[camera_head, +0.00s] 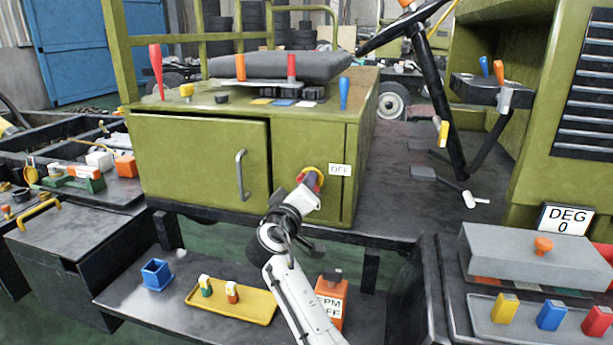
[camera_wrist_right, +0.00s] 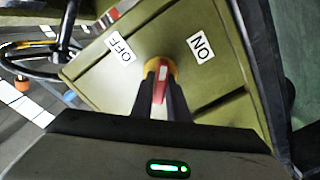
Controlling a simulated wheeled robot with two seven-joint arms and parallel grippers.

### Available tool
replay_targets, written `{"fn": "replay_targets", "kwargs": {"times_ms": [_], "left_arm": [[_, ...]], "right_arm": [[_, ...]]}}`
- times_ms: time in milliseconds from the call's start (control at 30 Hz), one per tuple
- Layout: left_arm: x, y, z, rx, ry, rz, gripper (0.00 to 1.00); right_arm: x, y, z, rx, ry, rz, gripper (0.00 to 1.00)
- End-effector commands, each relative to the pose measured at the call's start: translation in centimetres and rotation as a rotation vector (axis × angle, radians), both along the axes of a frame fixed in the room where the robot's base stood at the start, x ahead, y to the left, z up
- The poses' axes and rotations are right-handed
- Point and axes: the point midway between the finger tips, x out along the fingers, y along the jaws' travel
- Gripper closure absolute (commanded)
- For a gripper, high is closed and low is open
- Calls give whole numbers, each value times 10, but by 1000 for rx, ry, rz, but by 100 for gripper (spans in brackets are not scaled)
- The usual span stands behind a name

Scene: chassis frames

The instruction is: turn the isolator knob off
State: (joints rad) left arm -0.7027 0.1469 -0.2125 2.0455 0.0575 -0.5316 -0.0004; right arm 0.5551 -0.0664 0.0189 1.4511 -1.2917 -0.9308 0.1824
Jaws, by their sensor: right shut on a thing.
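The isolator knob is red on a round yellow base (camera_head: 317,172), mounted on the front of the green chassis box. My right gripper (camera_head: 309,182) is shut on the red knob (camera_wrist_right: 160,84), one finger on each side of it in the right wrist view. A white OFF label (camera_head: 340,170) is right of the knob; in the wrist view OFF (camera_wrist_right: 122,48) is upper left and an ON label (camera_wrist_right: 200,46) upper right. The knob's long side there runs between the two labels. The ON label is not visible in the head view. My left gripper is not in view.
A door with a grey handle (camera_head: 241,175) is left of the knob. Several coloured levers and a grey seat (camera_head: 281,66) are on top of the box. Below are a shelf with a yellow tray (camera_head: 232,305), a blue cup (camera_head: 157,274) and an orange canister (camera_head: 331,300) beside my forearm.

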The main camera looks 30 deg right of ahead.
Motion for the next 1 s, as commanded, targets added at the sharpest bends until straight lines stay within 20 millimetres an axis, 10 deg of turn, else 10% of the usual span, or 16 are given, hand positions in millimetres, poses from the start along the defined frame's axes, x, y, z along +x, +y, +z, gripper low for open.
{"fn": "replay_targets", "kwargs": {"times_ms": [1000], "left_arm": [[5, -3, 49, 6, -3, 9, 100]], "right_arm": [[1, 1, -4, -470, 553, 0, 100]]}}
